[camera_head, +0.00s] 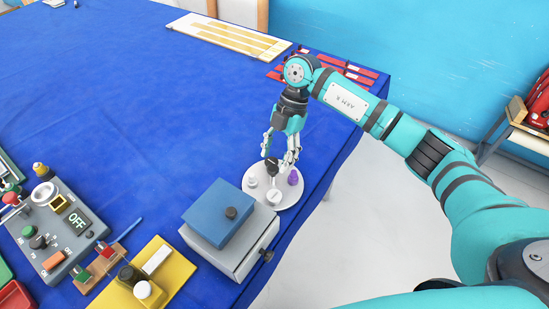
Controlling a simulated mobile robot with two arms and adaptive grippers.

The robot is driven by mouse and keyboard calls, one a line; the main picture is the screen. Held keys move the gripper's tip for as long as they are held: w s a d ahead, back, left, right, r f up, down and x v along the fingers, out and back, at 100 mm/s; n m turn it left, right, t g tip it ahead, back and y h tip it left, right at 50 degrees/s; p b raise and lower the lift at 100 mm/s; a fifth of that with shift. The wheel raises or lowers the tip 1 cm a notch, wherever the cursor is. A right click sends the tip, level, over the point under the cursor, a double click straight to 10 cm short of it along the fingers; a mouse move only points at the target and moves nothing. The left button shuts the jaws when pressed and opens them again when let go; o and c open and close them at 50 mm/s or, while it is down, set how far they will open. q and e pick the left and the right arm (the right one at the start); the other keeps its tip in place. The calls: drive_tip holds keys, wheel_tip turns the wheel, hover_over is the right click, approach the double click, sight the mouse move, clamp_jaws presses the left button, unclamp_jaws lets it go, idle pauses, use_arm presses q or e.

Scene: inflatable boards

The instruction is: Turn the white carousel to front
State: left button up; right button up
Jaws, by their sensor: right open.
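The white carousel (259,191) is a round disc on the blue table near its right edge. Small pieces stand on it: a purple one (293,177) at the right, a white one (274,197) at the front, a pale one (252,182) at the left and a black knob-like one (271,165) toward the back. My right gripper (279,160) points down over the back of the carousel, open, with its fingers around or close beside the black piece. I cannot tell whether they touch it. My left gripper is not in view.
A grey box with a blue top (217,211) stands close in front of the carousel. A control panel (55,230) and a yellow board (165,268) lie at the left. Red pieces (345,72) and a white board (228,36) lie behind. The table's middle is clear.

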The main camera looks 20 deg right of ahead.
sight(273, 176)
drive_tip(key=shift+x, duration=1.4)
drive_tip(key=shift+c, duration=0.3)
clamp_jaws()
